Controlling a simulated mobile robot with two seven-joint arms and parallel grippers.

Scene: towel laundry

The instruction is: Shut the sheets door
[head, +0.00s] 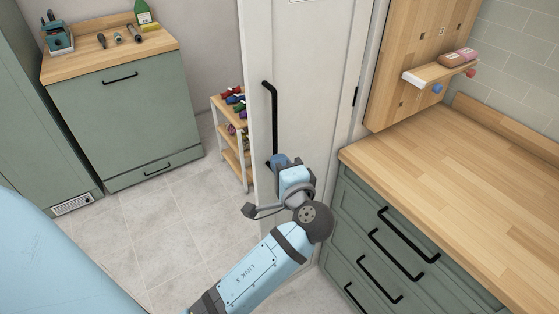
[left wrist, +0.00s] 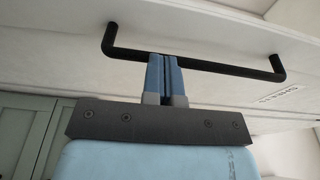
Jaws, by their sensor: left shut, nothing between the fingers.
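The white door (head: 312,75) stands ajar in the middle of the head view, its free edge to the left and a hinge on its right side. A long black bar handle (head: 274,118) is on its face. My left gripper (head: 279,160) is at the handle's lower part in the head view, hiding some of it. In the left wrist view, the left gripper's blue fingers (left wrist: 165,66) are shut together, with tips overlapping the black handle (left wrist: 200,65). Whether they touch the handle or door cannot be told. My right gripper is not in view.
A small wooden shelf rack (head: 231,145) with coloured items stands left of the door. A green drawer counter (head: 365,235) with a wooden top is close on the right. A green cabinet (head: 130,125) stands at the back left. The tiled floor (head: 175,230) between is clear.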

